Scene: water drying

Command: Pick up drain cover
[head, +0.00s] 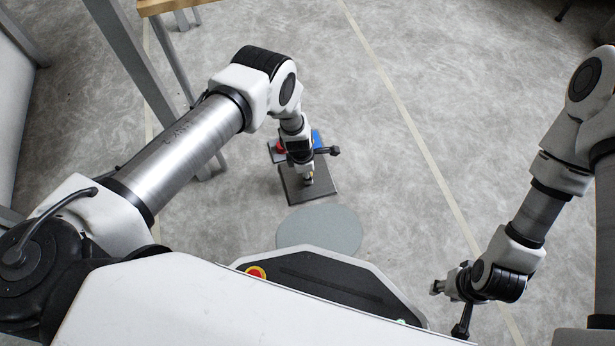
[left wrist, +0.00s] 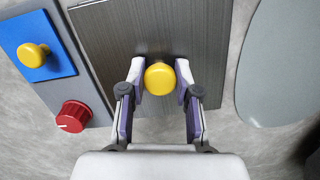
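The drain cover is a dark, brushed square plate (head: 318,187) with a round yellow knob, on the floor area ahead of my base. In the left wrist view the plate (left wrist: 205,25) fills the upper middle, and its yellow knob (left wrist: 160,79) sits between my left fingertips. My left gripper (head: 308,180) points down over the plate. I cannot tell whether the plate is clear of the floor. My right gripper (head: 449,307) hangs at the lower right, empty, its fingers spread apart.
A flat grey-green disc (head: 320,230) lies between the plate and my base; it also shows in the left wrist view (left wrist: 285,60). Beside the plate is a grey panel with a blue pad, another yellow knob (left wrist: 33,55) and a red knob (left wrist: 74,117). A table leg (head: 130,55) stands left. Floor right is clear.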

